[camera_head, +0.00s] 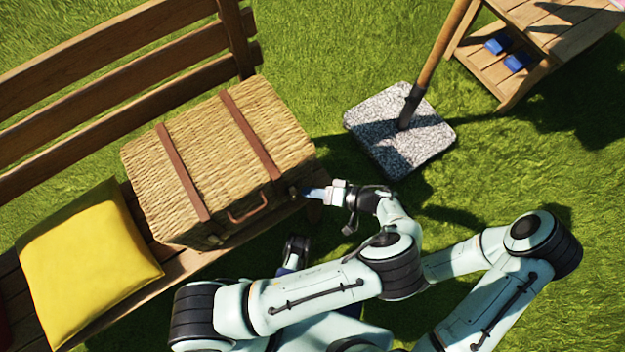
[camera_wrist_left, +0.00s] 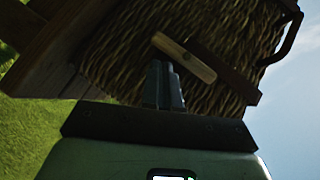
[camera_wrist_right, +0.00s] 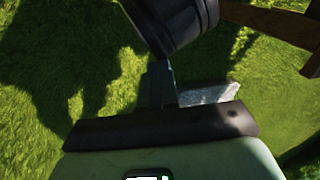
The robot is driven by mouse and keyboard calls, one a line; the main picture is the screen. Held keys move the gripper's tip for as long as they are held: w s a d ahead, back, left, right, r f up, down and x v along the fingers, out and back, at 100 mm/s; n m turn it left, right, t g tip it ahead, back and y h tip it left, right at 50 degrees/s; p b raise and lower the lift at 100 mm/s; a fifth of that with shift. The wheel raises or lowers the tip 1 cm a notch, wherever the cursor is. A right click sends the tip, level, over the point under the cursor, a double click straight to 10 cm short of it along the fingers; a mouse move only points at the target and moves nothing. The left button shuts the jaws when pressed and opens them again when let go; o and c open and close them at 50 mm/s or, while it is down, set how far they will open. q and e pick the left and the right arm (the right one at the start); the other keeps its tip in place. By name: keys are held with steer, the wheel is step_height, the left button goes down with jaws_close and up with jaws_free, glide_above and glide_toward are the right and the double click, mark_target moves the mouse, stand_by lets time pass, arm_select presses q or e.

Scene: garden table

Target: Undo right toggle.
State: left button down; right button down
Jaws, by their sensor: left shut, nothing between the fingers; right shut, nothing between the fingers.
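A wicker hamper (camera_head: 215,150) with two brown straps and a front handle (camera_head: 247,207) sits shut on the bench. Its right toggle (camera_head: 294,191) is at the front right. The left toggle (camera_head: 214,239) is at the front left. My right gripper (camera_wrist_right: 157,85) is shut and empty over grass, largely hidden in the head view.
A yellow cushion (camera_head: 85,258) lies on the wooden bench (camera_head: 110,85), left of the hamper. A stone parasol base (camera_head: 375,125) with a pole stands right of it. A wooden table (camera_head: 555,25) is at the upper right. Grass is open between.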

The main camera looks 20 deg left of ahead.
arm_select(q)
steer(key=shift+r+p, duration=0.4)
steer(key=shift+r, duration=0.3)
arm_select(e)
steer(key=shift+r, duration=0.55)
